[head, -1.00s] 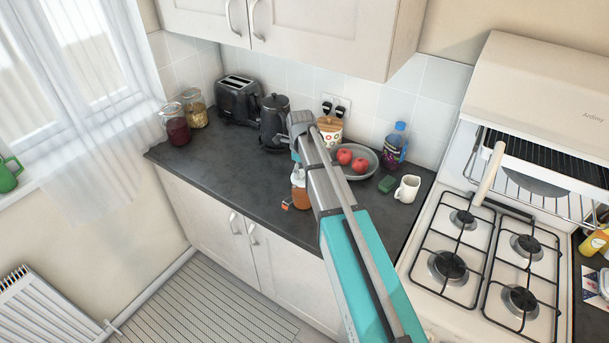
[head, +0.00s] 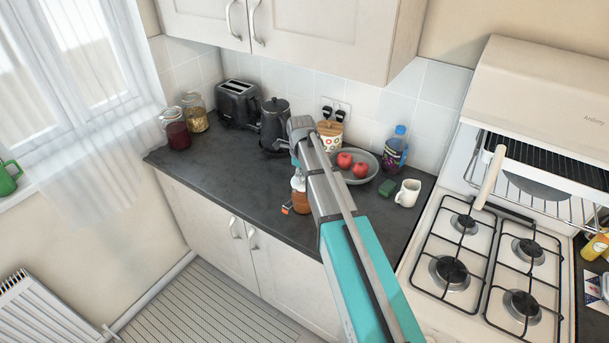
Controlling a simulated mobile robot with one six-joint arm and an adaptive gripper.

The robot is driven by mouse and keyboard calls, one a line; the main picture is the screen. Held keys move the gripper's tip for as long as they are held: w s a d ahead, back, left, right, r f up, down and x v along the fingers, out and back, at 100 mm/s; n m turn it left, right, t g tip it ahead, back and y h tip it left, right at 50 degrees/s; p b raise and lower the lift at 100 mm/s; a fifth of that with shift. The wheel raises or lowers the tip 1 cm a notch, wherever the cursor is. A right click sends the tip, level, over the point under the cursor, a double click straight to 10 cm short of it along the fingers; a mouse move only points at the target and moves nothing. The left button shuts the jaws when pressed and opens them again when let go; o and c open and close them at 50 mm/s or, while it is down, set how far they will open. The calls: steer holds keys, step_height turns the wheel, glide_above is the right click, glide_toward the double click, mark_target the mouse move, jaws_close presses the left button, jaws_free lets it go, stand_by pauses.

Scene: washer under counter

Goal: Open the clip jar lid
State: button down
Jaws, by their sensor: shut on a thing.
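A clip jar with orange-brown contents (head: 301,203) stands on the dark counter near its front edge, partly hidden behind my arm. My gripper (head: 297,182) is at the top of this jar, mostly hidden by my own arm, and is shut on part of it. Its fingertips and the exact place of the grip cannot be made out. A small orange-red piece (head: 286,210) shows at the jar's left side; I cannot tell what it belongs to. The state of the lid is hidden.
Two jars, one dark red (head: 177,131) and one with yellowish contents (head: 195,113), stand at the back left. A toaster (head: 238,101), kettle (head: 273,122), fruit bowl (head: 372,166), bottle (head: 396,150) and white mug (head: 408,192) line the counter. The counter's left front is clear.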

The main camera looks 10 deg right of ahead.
steer(key=shift+d, duration=0.5)
steer(key=shift+w+a+r, duration=0.1)
steer(key=shift+a, duration=0.35)
steer(key=shift+w+d+r+g+y+p, duration=0.15)
steer(key=shift+w+d+r+g+y, duration=0.15)
steer(key=shift+g+y, duration=0.25)
steer(key=shift+w+d+r+g+y+p, duration=0.2)
steer(key=shift+w+r+g+y, duration=0.1)
steer(key=shift+g+y, duration=0.2)
steer(key=shift+w+d+r+g+y+b, duration=0.25)
steer(key=shift+d+g+y+b, duration=0.1)
steer(key=shift+g+y, duration=0.3)
steer(key=shift+w+d+r+g+y+b, duration=0.25)
steer(key=shift+d+g+y, duration=0.1)
steer(key=shift+g+y, duration=0.2)
steer(key=shift+c, duration=2.3)
jaws_free()
